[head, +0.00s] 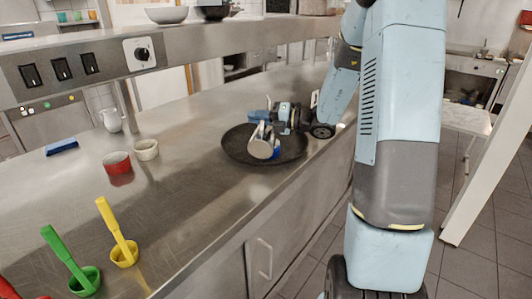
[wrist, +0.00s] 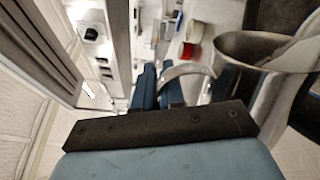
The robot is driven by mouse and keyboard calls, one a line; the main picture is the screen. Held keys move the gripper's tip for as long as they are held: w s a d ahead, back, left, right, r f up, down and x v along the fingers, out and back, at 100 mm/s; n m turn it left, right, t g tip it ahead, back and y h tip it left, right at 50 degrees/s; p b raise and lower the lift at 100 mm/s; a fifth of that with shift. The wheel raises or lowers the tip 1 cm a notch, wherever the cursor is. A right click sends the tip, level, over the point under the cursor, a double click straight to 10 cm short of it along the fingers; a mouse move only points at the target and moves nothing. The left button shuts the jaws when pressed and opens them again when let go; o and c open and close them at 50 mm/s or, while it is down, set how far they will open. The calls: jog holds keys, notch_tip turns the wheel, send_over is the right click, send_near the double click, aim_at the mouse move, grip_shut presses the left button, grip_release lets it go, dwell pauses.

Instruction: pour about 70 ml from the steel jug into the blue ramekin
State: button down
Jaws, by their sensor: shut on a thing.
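The steel jug (head: 262,148) is in my gripper (head: 270,128), above the dark pan. It looks tilted in the head view, with a round end facing the camera. In the wrist view my gripper (wrist: 187,84) is shut on the handle of the jug (wrist: 268,50), whose rim is at the upper right. A small blue patch, probably the blue ramekin (head: 276,154), shows beside the jug over the pan. The jug hides most of it, so I cannot tell its contents or exactly how it stands. No stream of liquid is visible.
The dark pan (head: 228,148) lies near the counter's front edge. To its left are a red ramekin (head: 118,166), a white ramekin (head: 146,150), a white pitcher (head: 112,120) and a blue sponge (head: 61,147). A steel shelf (head: 190,60) overhangs the back.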

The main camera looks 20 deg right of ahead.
jog(key=shift+w+d+r+m+p, duration=0.25)
jog(key=shift+w+m+p, duration=0.15)
jog(key=shift+p, duration=0.3)
dwell(0.6)
jog(key=shift+w, duration=0.15)
dwell(0.4)
jog(key=shift+s+a+f+n, duration=0.45)
jog(key=shift+s+a+n, duration=0.1)
jog(key=shift+s+n, duration=0.2)
jog(key=shift+s+a+r+n, duration=0.15)
jog(key=shift+s+a+n, duration=0.05)
jog(key=shift+s+n, duration=0.6)
jog(key=shift+d, duration=0.15)
jog(key=shift+w, duration=0.15)
jog(key=shift+a, duration=0.2)
